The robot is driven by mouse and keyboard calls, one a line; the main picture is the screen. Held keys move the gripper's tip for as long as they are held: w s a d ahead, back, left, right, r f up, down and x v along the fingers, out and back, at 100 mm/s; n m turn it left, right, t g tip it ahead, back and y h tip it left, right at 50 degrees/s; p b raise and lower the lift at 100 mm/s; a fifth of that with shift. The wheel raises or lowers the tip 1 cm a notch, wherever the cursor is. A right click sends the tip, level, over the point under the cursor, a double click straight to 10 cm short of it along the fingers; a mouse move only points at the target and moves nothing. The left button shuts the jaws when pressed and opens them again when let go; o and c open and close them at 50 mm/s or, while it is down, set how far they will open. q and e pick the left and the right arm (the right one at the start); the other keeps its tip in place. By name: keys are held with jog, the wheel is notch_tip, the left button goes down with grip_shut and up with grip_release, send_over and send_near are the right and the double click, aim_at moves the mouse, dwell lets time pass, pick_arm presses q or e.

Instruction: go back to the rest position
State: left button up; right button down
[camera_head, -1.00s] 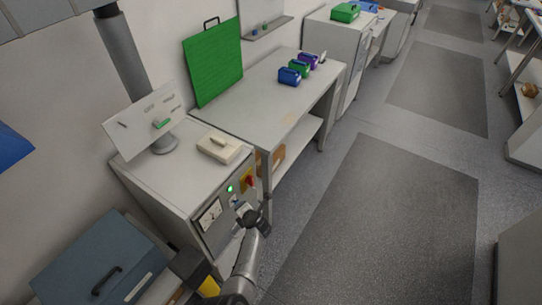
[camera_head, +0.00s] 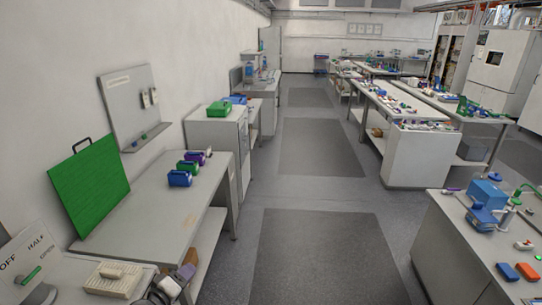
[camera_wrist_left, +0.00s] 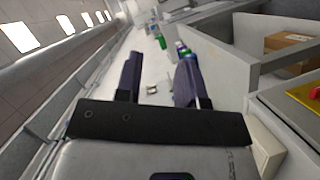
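My left gripper (camera_head: 178,279) is low at the left of the head view, just right of the cream device (camera_head: 113,279) on the near cabinet. Its two dark purple fingers also show in the left wrist view (camera_wrist_left: 158,78). They stand apart with nothing held between them. The green switch handle (camera_head: 31,274) on the OFF/HALF sign plate (camera_head: 28,250) is at the lower left corner. The front of the near cabinet is out of the head view. My right gripper is not in view.
A bench (camera_head: 150,210) carries blue, green and purple bins (camera_head: 180,178) and a green board (camera_head: 90,187). The aisle (camera_head: 320,240) is clear. Another bench (camera_head: 465,245) stands at right.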

pick_arm(q)
jog(key=s+m+g+y, duration=0.6)
jog(key=s+m, duration=0.2)
jog(key=s, duration=1.9)
jog(key=s+d+f+m+g, duration=0.1)
jog(key=s+f+g, duration=0.1)
jog(key=s+f, duration=0.5)
jog(key=s+d+f+m+g, duration=0.1)
jog(key=s+d+f+g, duration=0.3)
jog(key=s, duration=0.6)
notch_tip(320, 180, up, 17)
jog(key=a+t+p, duration=0.1)
jog(key=a+p, duration=0.1)
jog(key=p, duration=1.6)
jog(key=shift+s+a+f, duration=0.15)
jog(key=shift+s+a, duration=0.05)
jog(key=shift+s, duration=0.2)
